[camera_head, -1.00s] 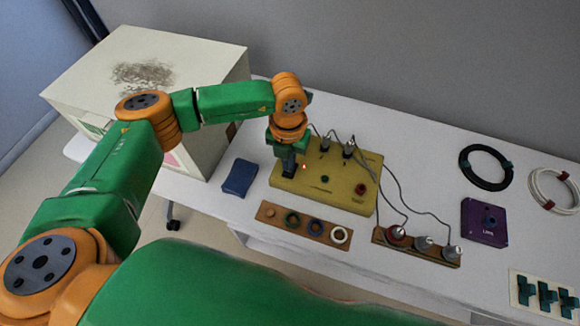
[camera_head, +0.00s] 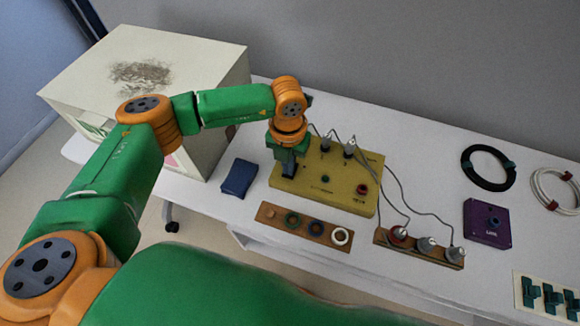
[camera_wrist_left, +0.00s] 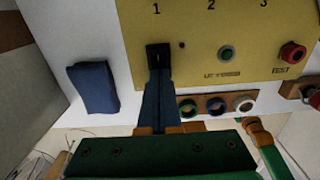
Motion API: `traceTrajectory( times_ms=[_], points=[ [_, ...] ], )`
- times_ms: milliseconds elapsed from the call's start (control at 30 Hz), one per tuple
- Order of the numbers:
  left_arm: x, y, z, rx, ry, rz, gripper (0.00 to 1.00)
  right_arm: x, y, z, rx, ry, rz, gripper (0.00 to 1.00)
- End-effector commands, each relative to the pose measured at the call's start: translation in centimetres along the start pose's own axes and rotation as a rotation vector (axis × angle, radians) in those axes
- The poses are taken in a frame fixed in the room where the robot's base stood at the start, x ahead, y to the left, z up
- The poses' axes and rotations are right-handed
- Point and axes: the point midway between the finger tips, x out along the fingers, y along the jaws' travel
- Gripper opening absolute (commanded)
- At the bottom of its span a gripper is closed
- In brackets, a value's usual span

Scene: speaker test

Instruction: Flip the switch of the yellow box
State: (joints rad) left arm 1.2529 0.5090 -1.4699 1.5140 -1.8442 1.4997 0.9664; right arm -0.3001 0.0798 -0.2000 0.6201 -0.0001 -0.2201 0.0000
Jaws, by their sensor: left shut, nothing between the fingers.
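The yellow box (camera_head: 340,190) stands on the white table and also shows in the left wrist view (camera_wrist_left: 215,62). My left gripper (camera_head: 288,170) is shut and empty, pointing down over the box's left part. In the left wrist view its dark blue fingers (camera_wrist_left: 157,85) reach up to a black switch piece (camera_wrist_left: 156,50) below the number 1. The fingertips overlap this piece; I cannot tell the lever's position. A small dark indicator (camera_wrist_left: 182,45) sits just right of it. A green button (camera_head: 325,179) and a red button (camera_head: 361,189) are on the box. My right gripper is not in view.
A blue block (camera_head: 239,178) lies left of the box. A wooden strip with rings (camera_head: 268,214) lies in front. Grey plugs with cables (camera_head: 426,246) stand to the right. A purple box (camera_head: 487,222) is farther right. A large pale box (camera_head: 200,62) stands behind my left arm.

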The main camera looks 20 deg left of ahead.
Motion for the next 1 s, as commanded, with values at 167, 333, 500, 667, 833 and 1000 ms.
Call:
traceTrajectory(
  times_ms=[167, 333, 500, 667, 833, 1000],
  points=[
    [-2.0, 0.0, 0.0, 0.0, -0.001, -0.001, 0.0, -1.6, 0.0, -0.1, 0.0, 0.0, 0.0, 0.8],
    [-4.0, 0.0, 0.0, 0.0, -0.001, -0.001, 0.0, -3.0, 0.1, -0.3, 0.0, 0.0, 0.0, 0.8],
    [-5.9, 0.0, 0.0, 0.0, -0.001, -0.001, 0.0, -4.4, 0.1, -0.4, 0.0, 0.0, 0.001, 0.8],
    [-7.1, 0.0, 0.0, -0.001, 0.0, 0.0, 0.0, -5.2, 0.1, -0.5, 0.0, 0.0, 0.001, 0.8],
    [-6.9, 0.0, 0.0, 0.0, 0.0, 0.0, 0.0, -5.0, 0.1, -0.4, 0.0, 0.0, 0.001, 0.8],
    [-6.9, 0.0, 0.0, 0.0, 0.0, 0.0, 0.0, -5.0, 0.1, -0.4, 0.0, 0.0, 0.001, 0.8]
  ],
)
